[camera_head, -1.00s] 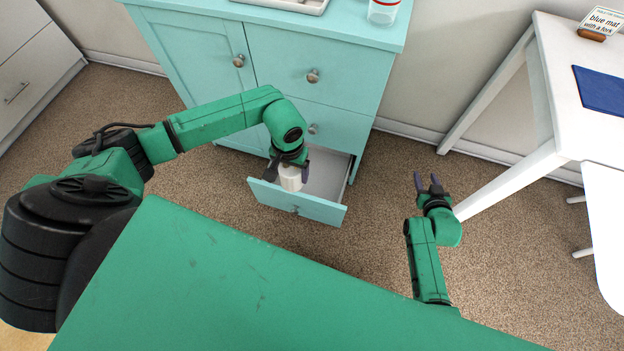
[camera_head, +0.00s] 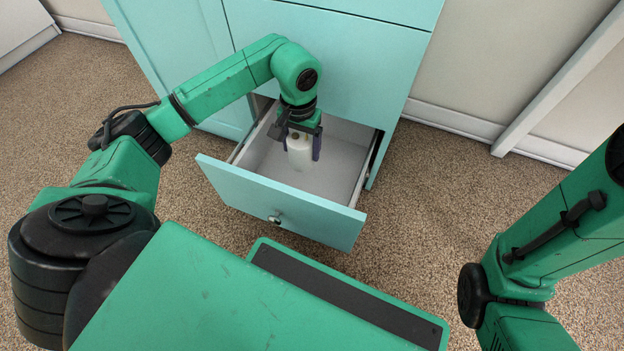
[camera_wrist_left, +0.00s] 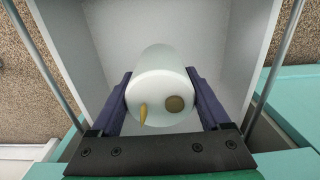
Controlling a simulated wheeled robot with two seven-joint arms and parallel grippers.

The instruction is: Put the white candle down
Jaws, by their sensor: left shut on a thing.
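The white candle (camera_head: 300,152) is a short white cylinder inside the open bottom drawer (camera_head: 262,163) of the teal cabinet. My left gripper (camera_head: 302,148) reaches down into the drawer and is shut on the candle, one dark finger on each side. In the left wrist view the candle (camera_wrist_left: 161,88) sits between the two fingers (camera_wrist_left: 160,102), with a yellowish wick-like tip and a round brown spot on its near end. I cannot tell whether its base touches the drawer floor. My right gripper is out of view; only part of my right arm shows.
The drawer front (camera_head: 280,203) with its round knob stands out from the cabinet (camera_head: 330,62). The drawer looks otherwise empty, with bare floor around the candle. Brown carpet (camera_head: 430,200) lies clear to the right. A white leg (camera_head: 560,80) stands at the upper right.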

